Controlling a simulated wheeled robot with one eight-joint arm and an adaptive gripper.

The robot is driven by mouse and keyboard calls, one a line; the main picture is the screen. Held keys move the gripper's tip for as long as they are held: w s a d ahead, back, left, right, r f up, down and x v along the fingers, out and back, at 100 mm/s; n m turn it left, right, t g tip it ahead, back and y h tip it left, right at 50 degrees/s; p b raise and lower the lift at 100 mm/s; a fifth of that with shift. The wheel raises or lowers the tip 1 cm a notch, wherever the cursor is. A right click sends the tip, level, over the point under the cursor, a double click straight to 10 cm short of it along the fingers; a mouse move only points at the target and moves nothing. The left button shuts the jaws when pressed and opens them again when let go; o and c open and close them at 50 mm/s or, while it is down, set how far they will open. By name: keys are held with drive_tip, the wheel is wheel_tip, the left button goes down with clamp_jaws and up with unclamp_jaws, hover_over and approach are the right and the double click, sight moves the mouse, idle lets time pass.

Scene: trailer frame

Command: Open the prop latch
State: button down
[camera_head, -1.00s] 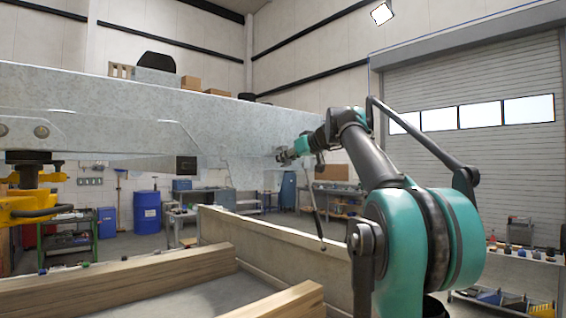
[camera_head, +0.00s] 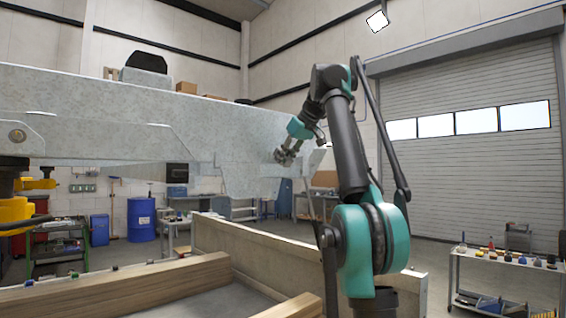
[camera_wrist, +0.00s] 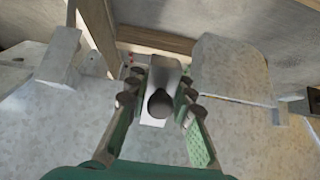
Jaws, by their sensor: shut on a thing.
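My gripper (camera_head: 287,154) is at the right end of the big grey trailer frame (camera_head: 100,100), by its lower edge. In the head view the gripper and arm hide the latch.
Wooden beams (camera_head: 130,285) and a low concrete-like wall (camera_head: 265,253) lie below the frame. A yellow stand (camera_head: 18,213) is under the frame at the left. A shelf trolley (camera_head: 505,262) stands at the right. In the wrist view grey plates (camera_wrist: 235,70) flank the fingers closely.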

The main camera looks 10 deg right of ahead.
idle(0.4)
drive_tip(key=c, duration=1.5)
unclamp_jaws()
drive_tip(key=shift+d+r, duration=0.1)
drive_tip(key=shift+r, duration=0.05)
drive_tip(key=shift+s+d+r, duration=0.15)
drive_tip(key=shift+s+r, duration=0.15)
drive_tip(key=s+d, duration=0.2)
drive_tip(key=s, duration=0.1)
drive_tip(key=s+d, duration=0.2)
drive_tip(key=s, duration=0.1)
drive_tip(key=s+d, duration=0.2)
drive_tip(key=s, duration=0.2)
drive_tip(key=shift+d, duration=0.3)
